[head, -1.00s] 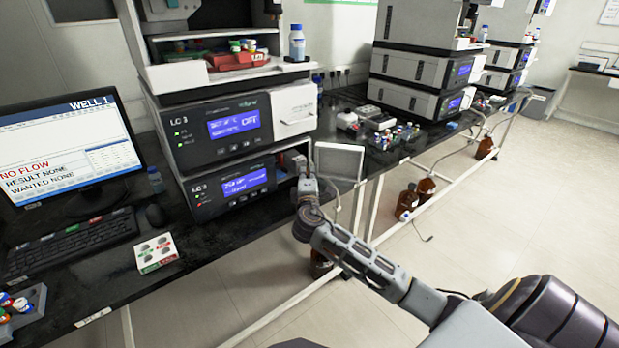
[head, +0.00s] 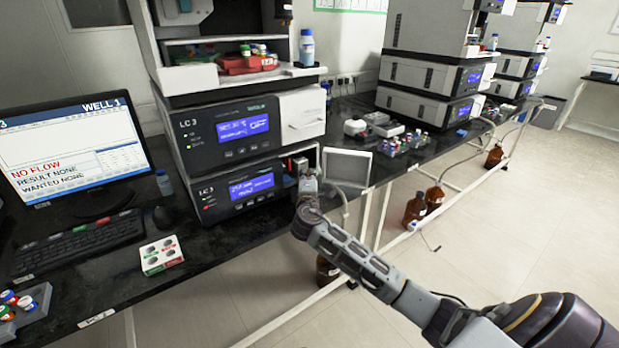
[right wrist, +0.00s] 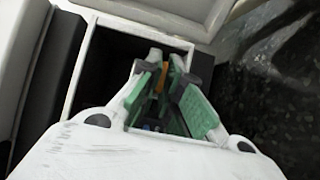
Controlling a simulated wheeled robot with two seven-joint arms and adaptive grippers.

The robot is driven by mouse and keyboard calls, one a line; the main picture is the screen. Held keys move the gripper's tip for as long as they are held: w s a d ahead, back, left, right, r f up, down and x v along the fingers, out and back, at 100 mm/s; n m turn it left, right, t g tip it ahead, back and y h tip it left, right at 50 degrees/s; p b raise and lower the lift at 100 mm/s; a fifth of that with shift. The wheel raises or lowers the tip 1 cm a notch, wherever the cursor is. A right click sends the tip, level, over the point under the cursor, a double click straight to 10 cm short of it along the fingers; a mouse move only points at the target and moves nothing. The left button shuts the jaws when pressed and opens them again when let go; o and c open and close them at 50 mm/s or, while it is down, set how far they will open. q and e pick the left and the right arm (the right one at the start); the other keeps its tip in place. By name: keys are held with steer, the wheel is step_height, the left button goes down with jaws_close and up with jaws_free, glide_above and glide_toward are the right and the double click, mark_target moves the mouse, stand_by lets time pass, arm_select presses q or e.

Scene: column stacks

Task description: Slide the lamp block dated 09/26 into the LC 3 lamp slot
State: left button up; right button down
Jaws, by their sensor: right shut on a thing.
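My right gripper (head: 306,178) is at the open bay on the right side of the lower LC 3 unit (head: 240,186). In the right wrist view its green-padded fingers (right wrist: 175,62) reach into the white-rimmed lamp slot (right wrist: 92,60). They are shut on a lamp block, of which only a narrow orange-brown part (right wrist: 161,78) shows between the pads. The rest of the block is hidden, and no date can be read. I cannot tell how deep it sits. The slot's inside is dark. My left gripper is not in view.
An open white door panel (head: 347,167) stands just right of the bay, close to my wrist. A monitor (head: 75,150), a keyboard (head: 75,243) and a small white box with dark round marks (head: 161,255) are on the bench at left. Brown bottles (head: 415,208) stand below.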

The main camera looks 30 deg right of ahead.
stand_by(0.4)
steer(key=c, duration=1.5)
jaws_free()
steer(key=shift+f, duration=0.1)
steer(key=shift+s+a, duration=0.1)
steer(key=shift+s, duration=0.05)
steer(key=shift+v, duration=5.85)
